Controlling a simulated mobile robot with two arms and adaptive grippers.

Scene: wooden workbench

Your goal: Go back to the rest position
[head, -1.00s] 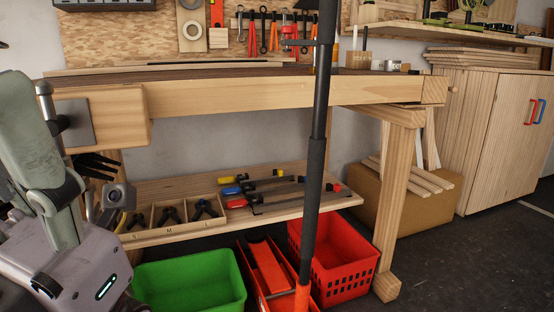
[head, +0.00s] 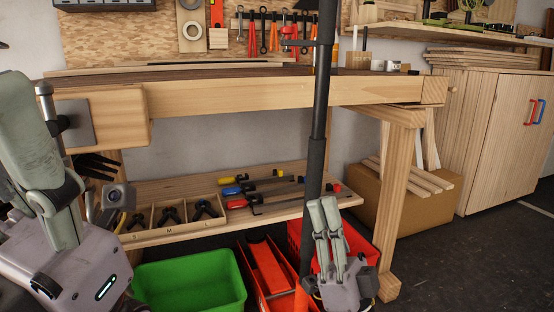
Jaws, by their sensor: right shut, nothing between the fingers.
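My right gripper (head: 323,204) shows in the head view, low and right of the middle. Its two pale grey-green fingers point up, close together, with nothing between them. It is in front of the red basket and beside the dark upright pole, with the bench's lower shelf behind it. My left gripper (head: 55,185) is large and close at the left edge, with grey-green and mauve parts that are cut off by the frame. I cannot make out whether its fingers are apart.
The wooden workbench (head: 290,93) spans the middle. Clamps lie on its lower shelf (head: 170,233). A green bin (head: 190,283), a red toolbox (head: 268,268) and a red basket (head: 294,236) stand below. A dark pole (head: 321,100) rises in front. Dark floor (head: 465,260) is clear at right.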

